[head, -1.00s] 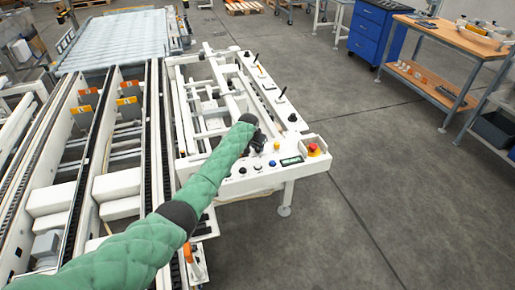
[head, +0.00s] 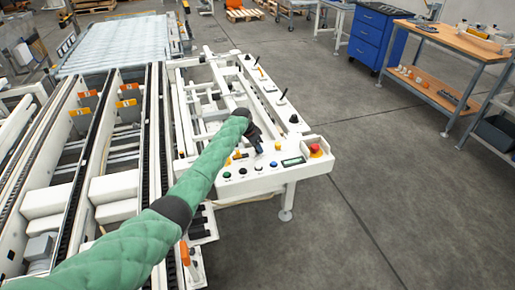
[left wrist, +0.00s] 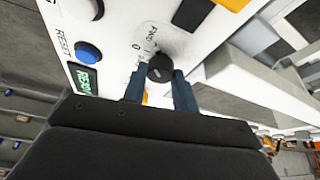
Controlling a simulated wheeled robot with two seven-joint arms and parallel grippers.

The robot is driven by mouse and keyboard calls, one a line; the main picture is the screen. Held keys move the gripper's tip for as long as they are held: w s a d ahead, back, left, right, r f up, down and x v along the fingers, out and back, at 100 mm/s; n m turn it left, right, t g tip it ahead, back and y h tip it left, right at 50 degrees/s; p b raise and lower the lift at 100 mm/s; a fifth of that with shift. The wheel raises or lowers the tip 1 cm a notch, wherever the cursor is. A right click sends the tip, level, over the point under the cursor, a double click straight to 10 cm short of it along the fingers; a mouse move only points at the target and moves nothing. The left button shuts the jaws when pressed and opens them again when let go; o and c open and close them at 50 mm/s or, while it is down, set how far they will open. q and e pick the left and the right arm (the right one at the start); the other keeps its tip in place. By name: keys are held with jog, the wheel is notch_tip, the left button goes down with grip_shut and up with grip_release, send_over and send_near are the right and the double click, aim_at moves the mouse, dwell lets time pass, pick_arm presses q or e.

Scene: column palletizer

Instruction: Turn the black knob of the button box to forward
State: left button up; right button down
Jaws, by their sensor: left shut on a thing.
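The black knob (left wrist: 160,68) sits on the white button box in the left wrist view, beside a printed scale with "FWD" lettering. My left gripper (left wrist: 160,84) has one dark finger on each side of the knob and is shut on it. Which mark the knob points to is hard to tell. In the head view, my left gripper (head: 257,146) is at the panel of the button box (head: 268,180), and the knob is hidden there behind it. My right gripper is not in view.
Close to the gripper are a blue reset button (left wrist: 88,52) and a display with green lettering (left wrist: 83,78). A red emergency stop (head: 316,150) is at the box's right corner. White conveyor frames lie to the left. The floor at right is clear before a wooden workbench (head: 455,42).

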aim_at(252, 155)
pick_arm(q)
jog(key=shift+r, duration=0.1)
jog(key=o, duration=1)
jog(key=shift+c, duration=0.2)
jog(key=shift+a+r, duration=0.25)
jog(key=shift+r, duration=0.25)
jog(key=b+v, duration=0.2)
jog(key=v, duration=0.4)
jog(key=shift+r, duration=0.3)
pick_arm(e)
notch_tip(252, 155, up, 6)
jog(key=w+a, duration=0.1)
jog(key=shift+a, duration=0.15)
pick_arm(q)
jog(key=shift+s+a, duration=0.1)
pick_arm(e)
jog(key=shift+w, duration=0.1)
